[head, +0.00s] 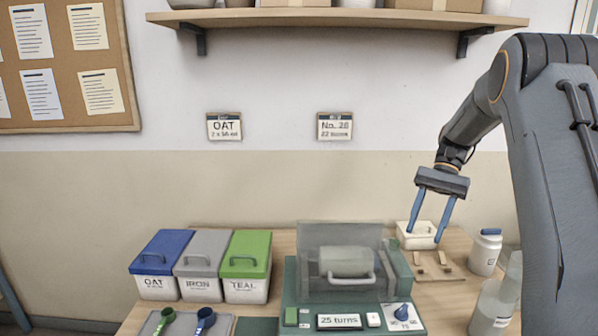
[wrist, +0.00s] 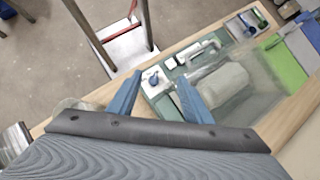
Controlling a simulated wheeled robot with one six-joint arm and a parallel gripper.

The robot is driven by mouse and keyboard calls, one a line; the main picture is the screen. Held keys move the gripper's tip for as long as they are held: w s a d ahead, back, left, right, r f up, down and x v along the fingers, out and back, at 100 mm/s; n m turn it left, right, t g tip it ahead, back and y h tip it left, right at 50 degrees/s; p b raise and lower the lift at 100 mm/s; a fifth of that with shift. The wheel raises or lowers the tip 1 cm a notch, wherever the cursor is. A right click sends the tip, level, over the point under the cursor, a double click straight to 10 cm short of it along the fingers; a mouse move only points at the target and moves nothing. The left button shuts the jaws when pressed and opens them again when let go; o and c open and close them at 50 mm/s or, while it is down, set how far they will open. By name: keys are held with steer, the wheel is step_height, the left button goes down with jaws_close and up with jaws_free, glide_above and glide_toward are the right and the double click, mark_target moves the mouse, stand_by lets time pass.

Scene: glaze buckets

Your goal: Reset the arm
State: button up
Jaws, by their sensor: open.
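My gripper (head: 423,236) is open, its two blue fingers spread and pointing down at the right of the table. In the head view it overlaps a small cream box (head: 415,228); I cannot tell how far above it the fingers are. In the wrist view the gripper (wrist: 160,76) has nothing between its fingers. My arm comes in from the right side, bent at the elbow.
A green machine with a clear cover (head: 312,236) and a "25 turns" display (head: 339,321) stands mid-table. Blue-lidded OAT (head: 155,286), grey-lidded IRON (head: 199,288) and green-lidded TEAL (head: 246,289) buckets stand left. A white jar (head: 485,254) and clear bottle (head: 492,308) stand right.

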steer(key=s+a+f+n+t+h+b, duration=0.1)
steer(key=s+a+f+n+t+b, duration=0.1)
steer(key=s+a+f, duration=0.2)
steer(key=s+a+f+n+t+h+b, duration=0.2)
steer(key=s+a+f+n+b, duration=0.1)
steer(key=s+f, duration=0.4)
steer(key=s+a+f+n+t+h+b, duration=0.2)
steer(key=s+a+f, duration=0.3)
steer(key=s, duration=0.5)
steer(key=shift+s+a+f+n+b, duration=0.15)
steer(key=shift+a+f+n+b, duration=0.1)
steer(key=shift+n+b, duration=0.3)
steer(key=shift+c, duration=0.4)
